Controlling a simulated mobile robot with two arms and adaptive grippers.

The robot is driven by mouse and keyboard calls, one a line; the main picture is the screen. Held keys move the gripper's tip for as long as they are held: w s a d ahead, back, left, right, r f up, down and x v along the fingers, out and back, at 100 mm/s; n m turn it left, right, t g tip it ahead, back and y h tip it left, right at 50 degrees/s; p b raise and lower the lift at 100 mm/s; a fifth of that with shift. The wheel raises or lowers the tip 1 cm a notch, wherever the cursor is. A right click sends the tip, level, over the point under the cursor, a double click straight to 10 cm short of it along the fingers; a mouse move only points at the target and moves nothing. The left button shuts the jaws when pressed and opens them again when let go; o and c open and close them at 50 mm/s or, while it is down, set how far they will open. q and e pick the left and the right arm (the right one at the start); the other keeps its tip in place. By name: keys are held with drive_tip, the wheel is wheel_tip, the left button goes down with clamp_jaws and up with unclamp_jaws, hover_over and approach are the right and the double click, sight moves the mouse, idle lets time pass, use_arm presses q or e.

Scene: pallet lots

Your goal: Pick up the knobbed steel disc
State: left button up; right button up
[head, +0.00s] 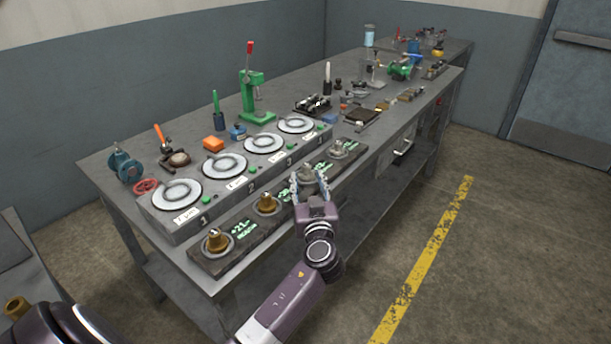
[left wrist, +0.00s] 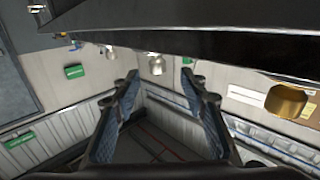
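The other steel disc (head: 340,149) stands farther along to the right. Two brass knobbed pieces, a front one (head: 215,240) and a second one (head: 265,203), stand to the left. My left gripper (head: 310,180) is at the strip's front edge. In the left wrist view its fingers (left wrist: 160,82) are spread, with nothing gripped between them. My right gripper is not in view.
Behind the strip is a grey block (head: 165,226) with several round white plates. The floor (head: 510,240) to the right is clear, with a yellow line.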

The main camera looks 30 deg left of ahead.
sight(307, 169)
use_arm(q)
drive_tip(key=shift+x, duration=0.85)
drive_tip(key=x, duration=0.4)
drive_tip(key=shift+w+a+p, duration=0.1)
drive_tip(key=shift+w+p, duration=0.3)
drive_tip(key=shift+c, duration=0.3)
drive_tip(key=shift+r, duration=0.1)
clamp_jaws()
